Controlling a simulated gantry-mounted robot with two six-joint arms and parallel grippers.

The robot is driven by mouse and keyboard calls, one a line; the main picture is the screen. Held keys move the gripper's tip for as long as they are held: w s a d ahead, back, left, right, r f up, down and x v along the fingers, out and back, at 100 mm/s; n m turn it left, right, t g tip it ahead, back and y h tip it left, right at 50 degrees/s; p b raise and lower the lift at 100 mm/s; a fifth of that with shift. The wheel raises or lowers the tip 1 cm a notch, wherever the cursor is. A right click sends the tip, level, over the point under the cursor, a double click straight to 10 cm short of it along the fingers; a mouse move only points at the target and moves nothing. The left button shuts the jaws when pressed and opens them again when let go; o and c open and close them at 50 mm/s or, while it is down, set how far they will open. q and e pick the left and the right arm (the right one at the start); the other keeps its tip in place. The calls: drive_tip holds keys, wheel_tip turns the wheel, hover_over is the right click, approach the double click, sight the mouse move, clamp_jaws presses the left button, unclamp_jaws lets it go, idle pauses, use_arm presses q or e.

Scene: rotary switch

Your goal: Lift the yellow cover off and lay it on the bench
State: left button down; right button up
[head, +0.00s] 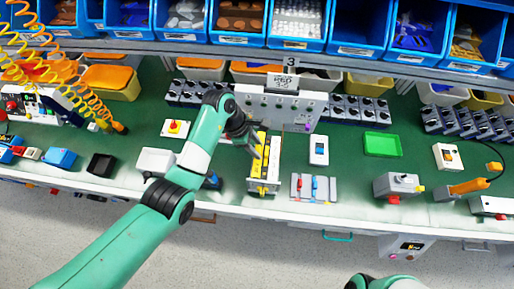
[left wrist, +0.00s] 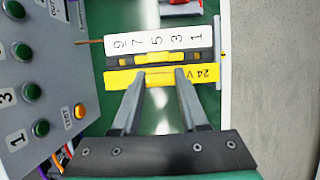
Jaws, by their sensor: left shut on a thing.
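The yellow cover (head: 257,168) is a narrow strip on the switch unit near the middle of the bench. In the left wrist view the cover (left wrist: 205,73) bears the mark "24 V" and lies along a dark part and a white strip (left wrist: 156,42) with the numbers 9, 7, 5, 3, 1. My left gripper (head: 254,148) comes down over the unit from the left. In the left wrist view its fingertips (left wrist: 160,75) are at the yellow cover and shut on it. I cannot tell whether the cover is lifted. My right gripper is not in view.
A grey control panel (head: 285,105) with green buttons stands just behind the unit. A grey block with red and blue levers (head: 314,188) is to its right. A green tray (head: 382,144) lies farther right. Bare green bench (head: 350,180) shows between them.

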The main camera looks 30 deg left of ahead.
use_arm(q)
drive_tip(key=s+d+r+p, duration=0.1)
drive_tip(key=s+r+p, duration=1.3)
drive_tip(key=p, duration=0.5)
drive_tip(key=shift+r, duration=1.3)
